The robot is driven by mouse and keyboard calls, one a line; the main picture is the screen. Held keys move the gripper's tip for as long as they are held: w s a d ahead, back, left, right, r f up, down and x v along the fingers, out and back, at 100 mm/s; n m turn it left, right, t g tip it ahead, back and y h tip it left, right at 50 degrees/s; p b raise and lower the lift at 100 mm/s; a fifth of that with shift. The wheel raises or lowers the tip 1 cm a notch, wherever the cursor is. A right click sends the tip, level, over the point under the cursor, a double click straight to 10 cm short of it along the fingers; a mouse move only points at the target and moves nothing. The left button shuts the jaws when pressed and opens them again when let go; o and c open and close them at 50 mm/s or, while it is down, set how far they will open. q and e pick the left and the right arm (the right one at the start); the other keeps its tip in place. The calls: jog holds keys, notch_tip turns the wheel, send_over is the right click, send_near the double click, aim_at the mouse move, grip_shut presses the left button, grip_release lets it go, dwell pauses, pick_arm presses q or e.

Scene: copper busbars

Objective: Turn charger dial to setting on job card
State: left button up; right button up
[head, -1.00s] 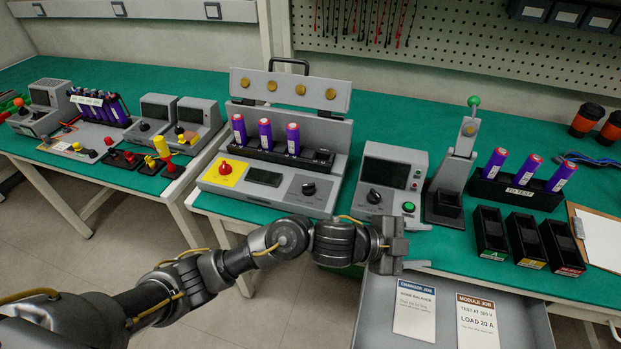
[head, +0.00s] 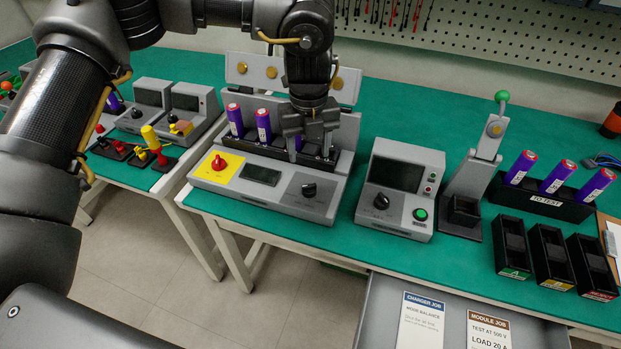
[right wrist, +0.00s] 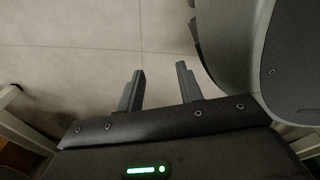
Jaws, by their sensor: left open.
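The grey charger (head: 243,196) stands on the green bench, with a red knob (head: 219,163) on a yellow panel, a small dark display (head: 260,174) and a black dial (head: 309,190) on its front face. The dial's setting is too small to read. The charger job card (head: 421,322) lies in the grey drawer and reads "MODE BALANCE". My left gripper (head: 311,140) points down, open, above and behind the dial, over the right end of the battery row. It partly hides the third purple cell; I cannot tell whether it touches it. My right gripper (right wrist: 160,88) is open and empty over the floor.
A grey tester (head: 400,190) with a dark knob and green button stands right of the charger. Beside it are a press with a green ball (head: 502,96), a rack of purple cells (head: 541,203) and black bins (head: 550,255). A module job card (head: 488,332) lies in the drawer.

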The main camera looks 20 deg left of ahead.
aim_at(309, 185)
pick_arm(q)
notch_tip(309, 185, down, 11)
jog(key=shift+r+p, duration=0.1)
jog(key=shift+p, duration=0.2)
pick_arm(e)
jog(key=shift+s+d+f, duration=0.1)
jog(key=shift+s+d, duration=0.15)
jog(key=shift+s, duration=0.25)
jog(key=shift+s+d+f, duration=0.1)
jog(key=shift+s+d, duration=0.1)
jog(key=shift+s, duration=0.3)
pick_arm(q)
jog(key=c, duration=1)
jog(key=shift+m, duration=0.3)
jog(key=o, duration=0.8)
jog(key=shift+o, duration=1)
pick_arm(e)
jog(key=shift+d, duration=0.25)
